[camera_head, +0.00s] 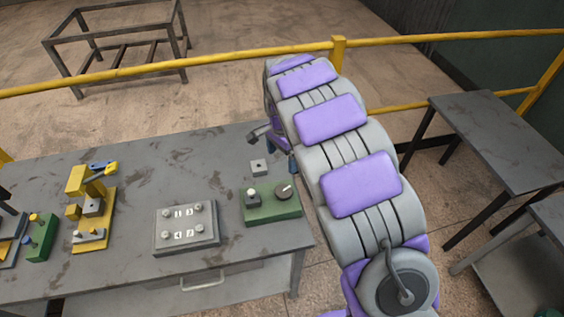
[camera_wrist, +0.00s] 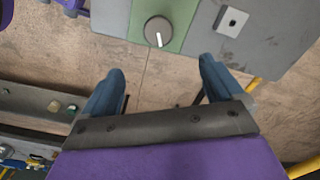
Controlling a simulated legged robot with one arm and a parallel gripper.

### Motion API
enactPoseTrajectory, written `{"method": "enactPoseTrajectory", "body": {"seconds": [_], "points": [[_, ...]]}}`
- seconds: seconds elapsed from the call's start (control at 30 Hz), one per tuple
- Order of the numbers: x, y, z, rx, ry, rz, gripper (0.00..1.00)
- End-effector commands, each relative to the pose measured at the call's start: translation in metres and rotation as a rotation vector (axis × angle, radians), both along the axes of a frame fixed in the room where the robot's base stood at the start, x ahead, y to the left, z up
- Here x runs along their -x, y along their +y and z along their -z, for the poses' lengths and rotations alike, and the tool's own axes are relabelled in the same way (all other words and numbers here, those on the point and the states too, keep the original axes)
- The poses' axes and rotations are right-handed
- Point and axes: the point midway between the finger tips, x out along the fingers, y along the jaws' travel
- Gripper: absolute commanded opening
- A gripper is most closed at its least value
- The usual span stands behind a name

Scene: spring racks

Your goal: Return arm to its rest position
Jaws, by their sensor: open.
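My arm, grey with purple pads, reaches out over the right end of the grey workbench (camera_head: 130,195) in the head view. My gripper (camera_wrist: 161,68) shows in the wrist view with its two blue fingers spread wide and only floor between them. It is open and empty. In the head view my gripper is mostly hidden behind my arm, near the bench's right end. The green box (camera_head: 272,203) with a dark round knob is close to it; the box also shows beyond the fingers in the wrist view (camera_wrist: 178,30). No contact is visible.
A small grey block (camera_head: 259,167) lies behind the green box. A numbered plate with knobs (camera_head: 187,226) and a yellow fixture (camera_head: 93,208) stand further left. A yellow railing (camera_head: 225,57) runs behind my arm. Grey tables (camera_head: 500,140) stand at the right.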

Motion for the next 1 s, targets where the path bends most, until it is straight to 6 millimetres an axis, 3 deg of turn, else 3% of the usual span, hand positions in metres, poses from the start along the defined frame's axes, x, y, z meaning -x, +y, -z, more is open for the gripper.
{"method": "enactPoseTrajectory", "body": {"seconds": [0.67,0.87,1.0], "points": [[0.003,-0.006,-0.007,0.004,-0.001,-0.004,0.94],[0.034,-0.046,-0.035,0.027,0.004,-0.061,0.94],[0.071,-0.081,-0.059,0.038,0.019,-0.127,0.94]]}}
